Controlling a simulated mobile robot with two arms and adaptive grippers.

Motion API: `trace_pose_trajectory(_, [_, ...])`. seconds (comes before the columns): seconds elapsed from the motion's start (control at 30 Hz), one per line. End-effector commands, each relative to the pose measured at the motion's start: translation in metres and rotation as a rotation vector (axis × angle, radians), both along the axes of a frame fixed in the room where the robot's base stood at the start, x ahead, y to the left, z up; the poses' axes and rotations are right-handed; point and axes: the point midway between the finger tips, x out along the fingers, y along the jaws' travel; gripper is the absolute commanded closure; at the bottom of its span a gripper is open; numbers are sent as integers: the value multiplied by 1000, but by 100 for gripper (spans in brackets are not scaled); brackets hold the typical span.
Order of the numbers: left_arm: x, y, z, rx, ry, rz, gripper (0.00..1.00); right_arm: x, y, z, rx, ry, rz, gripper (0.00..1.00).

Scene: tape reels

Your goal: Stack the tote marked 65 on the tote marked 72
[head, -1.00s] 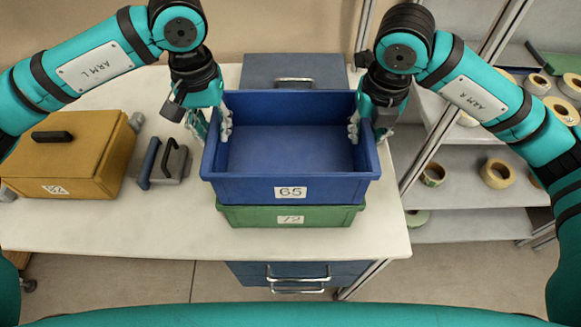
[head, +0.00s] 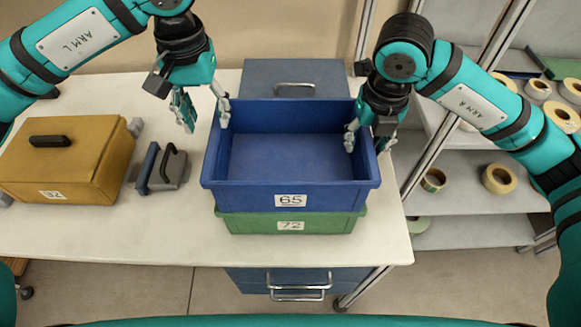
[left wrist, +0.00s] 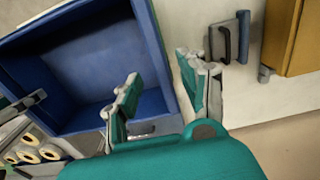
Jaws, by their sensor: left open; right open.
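The blue tote marked 65 (head: 291,200) sits on top of the green tote marked 72 (head: 291,225), upright and roughly lined up with it. The blue tote is empty; it also shows in the left wrist view (left wrist: 85,75). The green tote is mostly hidden beneath it. My left gripper (head: 206,112) is open at the blue tote's left wall, one finger outside and one over the inside, above the rim. My right gripper (head: 368,142) is open at the right wall, its fingers on either side of the rim.
A yellow box marked 32 (head: 95,165) stands on the white table (head: 130,235) at the left. A grey handled object (head: 172,170) lies between it and the totes. A grey-blue cabinet (head: 325,75) is behind. Shelves with tape reels (head: 499,179) stand at the right.

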Motion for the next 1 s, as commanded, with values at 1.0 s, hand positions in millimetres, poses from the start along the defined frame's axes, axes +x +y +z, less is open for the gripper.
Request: trace_pose_trajectory(1.0, [0, 0, 61, 1, 0, 0, 57, -11, 0, 103, 0, -5, -1, 59])
